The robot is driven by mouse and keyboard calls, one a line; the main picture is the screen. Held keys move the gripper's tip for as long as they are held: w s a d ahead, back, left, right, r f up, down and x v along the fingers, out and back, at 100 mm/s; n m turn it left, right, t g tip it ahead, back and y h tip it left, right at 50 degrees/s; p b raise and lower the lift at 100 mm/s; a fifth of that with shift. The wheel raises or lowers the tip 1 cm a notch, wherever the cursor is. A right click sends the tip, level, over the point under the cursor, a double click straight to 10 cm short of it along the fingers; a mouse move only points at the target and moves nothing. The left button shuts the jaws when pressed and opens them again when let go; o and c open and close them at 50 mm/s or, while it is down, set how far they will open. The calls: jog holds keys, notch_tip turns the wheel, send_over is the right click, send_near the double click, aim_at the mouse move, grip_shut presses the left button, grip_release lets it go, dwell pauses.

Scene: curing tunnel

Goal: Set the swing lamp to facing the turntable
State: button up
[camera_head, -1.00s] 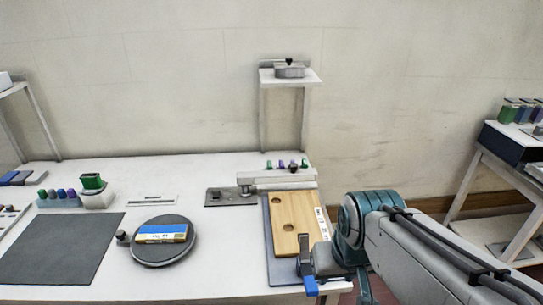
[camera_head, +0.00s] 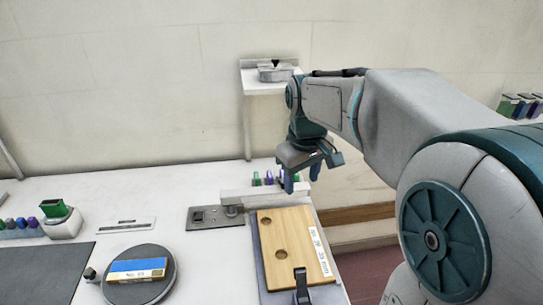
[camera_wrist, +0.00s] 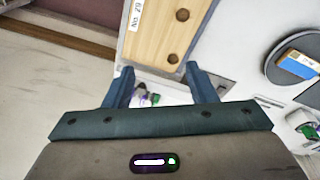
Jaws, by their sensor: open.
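The swing lamp (camera_head: 250,195) is a white bar on a pivot at the rear of the table. It points right from its grey base plate (camera_head: 205,217), behind the wooden board and away from the turntable. The turntable (camera_head: 140,292) is a dark round disc at the front left, with a blue and yellow block (camera_head: 137,269) on it; it also shows in the wrist view (camera_wrist: 273,72). My gripper (camera_head: 302,180) is open and empty, pointing down near the bar's right end. In the wrist view, my fingers (camera_wrist: 158,82) partly hide the bar.
A wooden board (camera_head: 285,240) with two holes and a black clamp (camera_head: 302,285) lies in front of the bar. Small green and purple pieces (camera_head: 268,178) show by the bar. A shelf (camera_head: 262,88) stands behind. The table between base plate and turntable is clear.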

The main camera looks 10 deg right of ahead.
aim_at(266, 191)
jog(key=w+f+n+g+p, duration=0.25)
jog(key=w+n, duration=0.35)
jog(key=w, duration=1.4)
jog(key=shift+t, duration=0.35)
jog(key=f, duration=1.3)
jog(key=shift+d+f+p, duration=0.2)
jog(key=shift+p, duration=0.15)
grip_shut()
